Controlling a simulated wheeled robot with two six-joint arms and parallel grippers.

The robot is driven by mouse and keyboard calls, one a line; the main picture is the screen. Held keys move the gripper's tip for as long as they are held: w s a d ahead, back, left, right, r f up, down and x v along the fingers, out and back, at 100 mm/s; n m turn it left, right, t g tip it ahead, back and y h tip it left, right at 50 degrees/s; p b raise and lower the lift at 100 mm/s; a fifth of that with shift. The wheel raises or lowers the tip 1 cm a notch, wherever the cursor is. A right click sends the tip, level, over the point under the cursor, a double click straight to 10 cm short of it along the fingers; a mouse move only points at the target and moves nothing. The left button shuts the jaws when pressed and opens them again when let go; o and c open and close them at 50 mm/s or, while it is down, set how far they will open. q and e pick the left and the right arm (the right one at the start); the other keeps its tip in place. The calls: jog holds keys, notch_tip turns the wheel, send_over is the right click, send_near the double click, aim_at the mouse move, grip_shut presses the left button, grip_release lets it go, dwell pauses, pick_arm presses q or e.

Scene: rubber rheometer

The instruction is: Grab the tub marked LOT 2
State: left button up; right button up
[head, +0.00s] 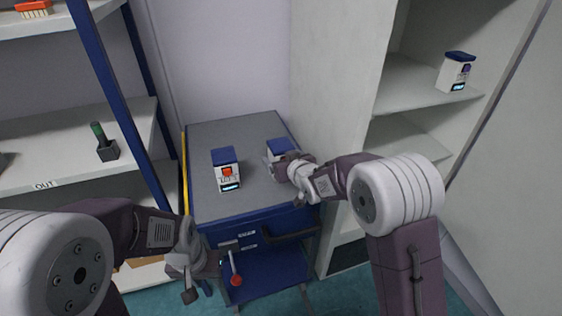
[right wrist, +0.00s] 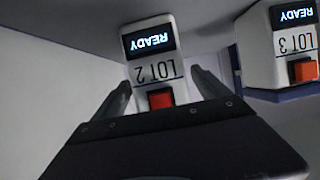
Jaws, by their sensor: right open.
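The tub marked LOT 2 (right wrist: 152,58) is white with a dark READY display and a red button, and appears upside down in the right wrist view. In the head view it is the blue-lidded tub (head: 281,148) on the grey cart top, partly hidden by my right gripper (head: 273,167). My right gripper (right wrist: 163,88) is open, its fingers on either side of the tub's face; contact is not clear. My left gripper (head: 200,287) hangs low in front of the cart, away from the tubs; its jaw opening is unclear.
The tub marked LOT 3 (right wrist: 292,45) stands beside LOT 2, to its left on the cart (head: 240,127) in the head view (head: 226,169). Another blue-lidded tub (head: 456,73) is on the right shelf. A red-knobbed lever (head: 236,280) is near my left gripper. A tall cabinet wall borders the cart's right.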

jog(key=shift+w+a+f, duration=0.15)
jog(key=shift+w+f, duration=0.05)
jog(key=shift+w, duration=0.15)
jog(key=shift+s+r, duration=0.1)
jog(key=c, duration=1.7)
jog(key=shift+r, duration=0.15)
